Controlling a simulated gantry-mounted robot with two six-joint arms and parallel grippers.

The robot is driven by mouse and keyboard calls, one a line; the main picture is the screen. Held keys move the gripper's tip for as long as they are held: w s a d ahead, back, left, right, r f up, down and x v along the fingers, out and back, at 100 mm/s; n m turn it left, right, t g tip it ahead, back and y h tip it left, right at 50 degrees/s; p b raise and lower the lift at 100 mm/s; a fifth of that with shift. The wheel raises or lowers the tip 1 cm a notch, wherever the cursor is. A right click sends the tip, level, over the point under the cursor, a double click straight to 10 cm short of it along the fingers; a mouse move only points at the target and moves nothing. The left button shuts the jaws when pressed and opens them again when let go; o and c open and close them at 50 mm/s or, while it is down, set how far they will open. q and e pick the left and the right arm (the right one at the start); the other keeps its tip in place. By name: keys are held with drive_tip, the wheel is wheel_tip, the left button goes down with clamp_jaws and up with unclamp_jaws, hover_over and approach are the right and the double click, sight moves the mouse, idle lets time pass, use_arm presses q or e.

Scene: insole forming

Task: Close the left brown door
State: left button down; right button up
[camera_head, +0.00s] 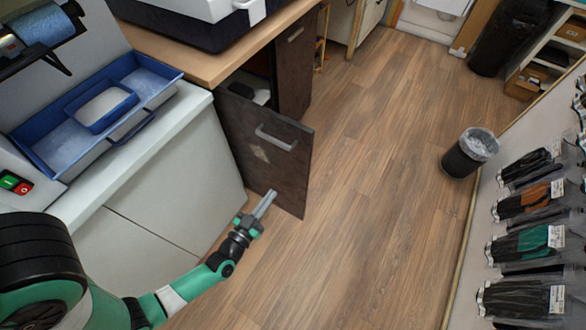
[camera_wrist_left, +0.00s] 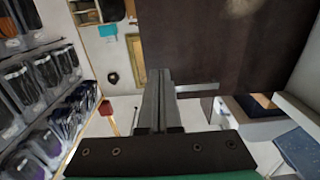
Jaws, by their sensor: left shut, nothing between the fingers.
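The left brown door (camera_head: 266,149) stands open from the cabinet under the wooden worktop, with a silver bar handle (camera_head: 276,138) on its face. In the left wrist view the dark door panel (camera_wrist_left: 235,40) fills the upper right, and part of its handle (camera_wrist_left: 197,87) shows beside the fingers. My left gripper (camera_head: 265,203) is shut and empty, low by the door's bottom edge; its fingers also show in the left wrist view (camera_wrist_left: 158,90). I cannot tell whether the fingertips touch the door. A second brown door (camera_head: 295,62) farther back looks closed. My right gripper is not in view.
A white counter (camera_head: 150,150) with a blue tray (camera_head: 60,155) stands at the left. A dark cabinet opening (camera_head: 258,72) shows above the open door. A bin (camera_head: 470,153) and hanging packaged gloves (camera_head: 525,207) are at the right. The wooden floor (camera_head: 370,150) between is clear.

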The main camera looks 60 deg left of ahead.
sight(298, 158)
use_arm(q)
drive_tip(key=b+x, duration=0.4)
drive_tip(key=x, duration=0.9)
drive_tip(key=shift+w+b, duration=0.1)
drive_tip(key=shift+b, duration=0.2)
drive_tip(key=shift+w+a, duration=0.2)
drive_tip(key=shift+w, duration=0.1)
drive_tip(key=shift+r, duration=0.1)
